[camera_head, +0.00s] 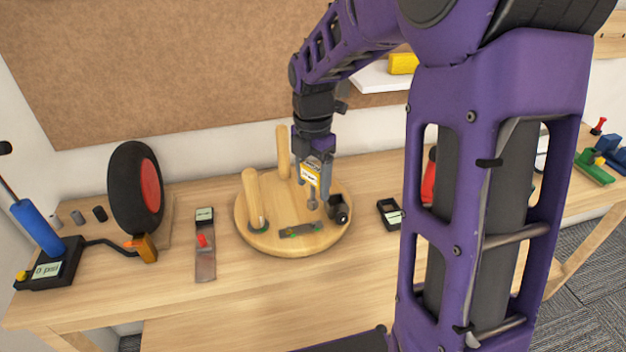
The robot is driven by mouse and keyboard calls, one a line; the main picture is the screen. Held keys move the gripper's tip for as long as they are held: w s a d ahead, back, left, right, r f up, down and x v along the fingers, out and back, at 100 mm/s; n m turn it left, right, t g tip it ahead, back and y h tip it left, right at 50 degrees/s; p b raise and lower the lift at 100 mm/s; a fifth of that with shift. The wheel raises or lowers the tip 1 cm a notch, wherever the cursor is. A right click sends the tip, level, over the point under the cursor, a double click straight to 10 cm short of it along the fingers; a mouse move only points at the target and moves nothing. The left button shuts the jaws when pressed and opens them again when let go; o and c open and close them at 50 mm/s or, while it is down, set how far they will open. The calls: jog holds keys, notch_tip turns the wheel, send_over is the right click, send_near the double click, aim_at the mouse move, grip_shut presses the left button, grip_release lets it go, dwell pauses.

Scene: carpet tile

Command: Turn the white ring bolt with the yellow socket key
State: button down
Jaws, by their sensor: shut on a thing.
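My gripper (315,170) is shut on a small yellow piece (311,174) with a pale label, which I take to be the yellow socket key. A grey shaft with a rounded lower end (312,202) hangs below it, over the right half of a round wooden board (270,246). I cannot tell whether its tip touches anything. I cannot make out a white ring bolt; it may be hidden or too small. A dark fitting (340,207) sits at the board's right edge, just right of the shaft.
Two wooden posts (254,198) (283,150) stand on the board near my gripper. A flat grey-green plate (300,230) lies at its front. A black wheel (136,188), a blue pump (38,228) and a red-handled tool (204,250) are left. My purple arm hides much of the right side.

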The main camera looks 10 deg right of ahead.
aim_at(313, 199)
jog(key=shift+r, duration=0.1)
jog(key=shift+f+b, duration=1.1)
jog(key=shift+f, duration=1.95)
jog(key=shift+r+n+p, duration=0.1)
jog(key=shift+n+p, duration=1.9)
jog(key=shift+n, duration=1.4)
jog(key=n, duration=0.8)
jog(key=shift+f+n, duration=0.2)
jog(key=shift+n, duration=0.1)
jog(key=shift+a+n, duration=0.15)
jog(key=shift+n, duration=2.75)
jog(key=shift+r, duration=0.1)
